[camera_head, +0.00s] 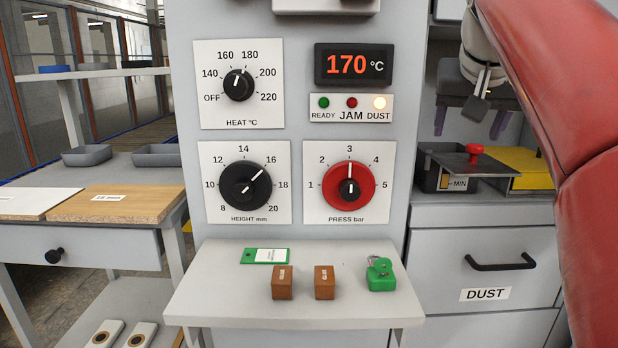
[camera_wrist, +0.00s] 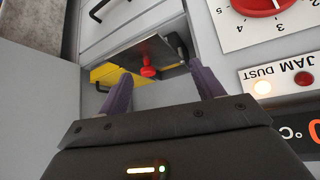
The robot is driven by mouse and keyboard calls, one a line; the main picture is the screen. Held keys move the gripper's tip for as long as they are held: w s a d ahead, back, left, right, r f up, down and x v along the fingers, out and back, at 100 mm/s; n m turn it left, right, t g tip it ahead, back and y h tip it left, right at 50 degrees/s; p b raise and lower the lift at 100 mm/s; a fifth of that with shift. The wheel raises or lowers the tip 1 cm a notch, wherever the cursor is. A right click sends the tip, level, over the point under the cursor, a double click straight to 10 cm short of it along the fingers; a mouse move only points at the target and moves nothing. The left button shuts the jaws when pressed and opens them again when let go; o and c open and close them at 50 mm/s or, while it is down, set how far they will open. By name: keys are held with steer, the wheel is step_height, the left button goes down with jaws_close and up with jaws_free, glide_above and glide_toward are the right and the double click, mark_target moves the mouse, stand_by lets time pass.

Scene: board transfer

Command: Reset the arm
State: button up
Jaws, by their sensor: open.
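My gripper (camera_wrist: 162,95) is open, and nothing shows between its two purple fingers in the wrist view. The red knob also shows in the wrist view (camera_wrist: 148,72), beyond the fingers.
A small shelf (camera_head: 230,300) holds a green tag (camera_head: 265,256), two brown blocks (camera_head: 282,283) and a green padlock (camera_head: 381,274). The display reads 170 °C and the DUST lamp (camera_head: 379,102) is lit. A DUST drawer (camera_head: 500,270) is shut at lower right. A yellow container (camera_head: 530,168) stands beside the lid.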

steer(key=s+a+f+n+y, duration=0.1)
steer(key=s+a+f, duration=0.2)
steer(key=s+f, duration=0.3)
steer(key=s+a+f+n+g, duration=0.1)
steer(key=s+f, duration=0.6)
steer(key=f, duration=0.9)
steer(key=s+a+f+n+y, duration=0.1)
steer(key=s+a+f, duration=0.3)
steer(key=s+f, duration=0.3)
step_height(320, 180, down, 5)
steer(key=shift+a+f+n+g+y, duration=0.1)
steer(key=shift+a+n+g+y, duration=0.2)
steer(key=shift+a+g, duration=0.1)
steer(key=shift+c, duration=0.4)
